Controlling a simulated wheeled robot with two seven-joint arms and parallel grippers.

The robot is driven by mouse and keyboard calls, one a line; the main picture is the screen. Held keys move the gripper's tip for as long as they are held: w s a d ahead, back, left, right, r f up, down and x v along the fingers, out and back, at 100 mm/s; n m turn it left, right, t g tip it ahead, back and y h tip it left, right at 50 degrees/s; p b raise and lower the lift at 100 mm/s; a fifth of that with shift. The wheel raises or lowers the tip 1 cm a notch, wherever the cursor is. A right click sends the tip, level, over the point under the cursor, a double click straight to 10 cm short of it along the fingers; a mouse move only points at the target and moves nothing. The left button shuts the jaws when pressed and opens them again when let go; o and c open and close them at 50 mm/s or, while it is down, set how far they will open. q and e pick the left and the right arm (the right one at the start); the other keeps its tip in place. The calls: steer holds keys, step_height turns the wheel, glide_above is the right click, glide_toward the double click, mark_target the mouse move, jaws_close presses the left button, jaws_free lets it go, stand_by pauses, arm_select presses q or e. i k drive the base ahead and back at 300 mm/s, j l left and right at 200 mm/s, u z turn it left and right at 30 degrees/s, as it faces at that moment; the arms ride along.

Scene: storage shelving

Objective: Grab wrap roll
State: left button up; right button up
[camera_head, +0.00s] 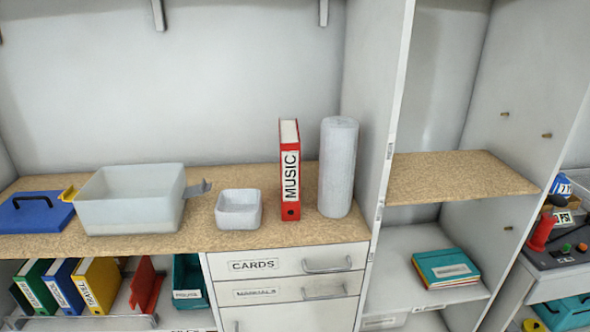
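The wrap roll (338,168) is a tall pale grey-white cylinder. It stands upright on the wooden countertop (270,236), at its right end beside the white upright panel. Neither of my grippers shows in the head view.
A red MUSIC binder (290,172) stands upright just left of the roll. A small white bin (238,209), a larger translucent bin (132,199) and a blue box (36,212) sit further left. The white panel (374,110) closes off the right side. Drawers (287,262) lie below.

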mark_target(339, 135)
steer(key=j, duration=1.5)
